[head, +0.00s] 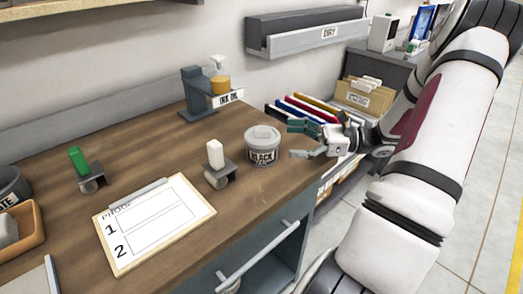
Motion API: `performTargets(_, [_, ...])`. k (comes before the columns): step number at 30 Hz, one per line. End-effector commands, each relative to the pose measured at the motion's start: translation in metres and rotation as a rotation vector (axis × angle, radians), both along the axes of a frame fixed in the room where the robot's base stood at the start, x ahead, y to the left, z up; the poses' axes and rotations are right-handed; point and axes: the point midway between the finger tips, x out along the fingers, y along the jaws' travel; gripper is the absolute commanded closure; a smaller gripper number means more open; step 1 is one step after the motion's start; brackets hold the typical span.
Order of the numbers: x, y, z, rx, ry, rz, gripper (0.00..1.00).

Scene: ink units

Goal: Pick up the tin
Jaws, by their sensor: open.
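The tin (262,146) is a short grey tin with a pale lid and a dark label reading BLACK. It stands upright on the wooden worktop (150,140), near its right end. My gripper (291,140) is open just to the right of the tin, with its fingers pointing left toward it. One finger shows behind and one in front, level with the tin's right side. The gripper looks empty. I cannot tell whether a fingertip touches the tin.
A white-handled roller (217,165) stands close left of the tin. An ink oil dispenser (213,90) stands behind, and a proof clipboard (154,222) lies in front left. A green-handled roller (84,170) is farther left. Coloured folders (305,107) sit beyond the worktop's right edge.

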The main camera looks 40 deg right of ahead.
Motion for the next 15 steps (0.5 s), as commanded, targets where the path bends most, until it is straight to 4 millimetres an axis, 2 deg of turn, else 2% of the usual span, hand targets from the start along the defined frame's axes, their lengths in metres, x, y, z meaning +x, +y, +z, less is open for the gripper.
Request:
performTargets(3, [0.012,0.013,0.0,0.001,-0.001,0.001,0.05])
performTargets(11, [0.022,0.023,0.001,-0.001,-0.001,0.001,0.05])
performTargets(15, [0.031,0.035,0.003,-0.001,-0.001,0.003,0.05])
